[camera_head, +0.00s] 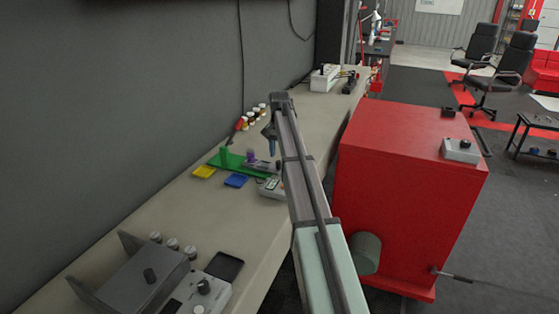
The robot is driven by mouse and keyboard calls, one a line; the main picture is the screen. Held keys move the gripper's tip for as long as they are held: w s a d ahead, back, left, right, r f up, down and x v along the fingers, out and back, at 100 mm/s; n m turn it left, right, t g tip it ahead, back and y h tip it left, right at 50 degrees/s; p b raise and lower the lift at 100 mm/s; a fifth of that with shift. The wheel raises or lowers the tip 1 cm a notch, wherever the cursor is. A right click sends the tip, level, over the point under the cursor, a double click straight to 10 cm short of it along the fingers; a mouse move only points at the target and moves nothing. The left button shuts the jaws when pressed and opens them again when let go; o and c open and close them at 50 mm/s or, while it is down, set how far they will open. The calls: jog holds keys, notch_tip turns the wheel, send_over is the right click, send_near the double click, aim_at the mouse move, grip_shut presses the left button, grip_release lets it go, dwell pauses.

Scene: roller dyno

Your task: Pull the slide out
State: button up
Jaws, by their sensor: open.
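A green base (233,169) lies on the long bench, with a green upright part (224,155) at its left end. A small purple part (249,158) stands near its right end, beside a greyish flat piece (262,165). I cannot tell for sure which of these is the slide. My gripper (272,149) hangs from the end of my arm, close above the right end of the green base. It is open, and nothing shows between its fingers. My arm covers the area just right of the base, and contact there cannot be told.
A yellow tray (204,172) and a blue tray (236,181) lie in front of the base. A grey device (271,188) sits close by on the right. Several small bottles (254,115) stand behind, near the dark wall. A red cabinet (400,190) stands right of my arm.

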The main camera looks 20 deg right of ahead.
notch_tip(320, 180, up, 10)
jog(key=shift+f, duration=0.2)
dwell(0.5)
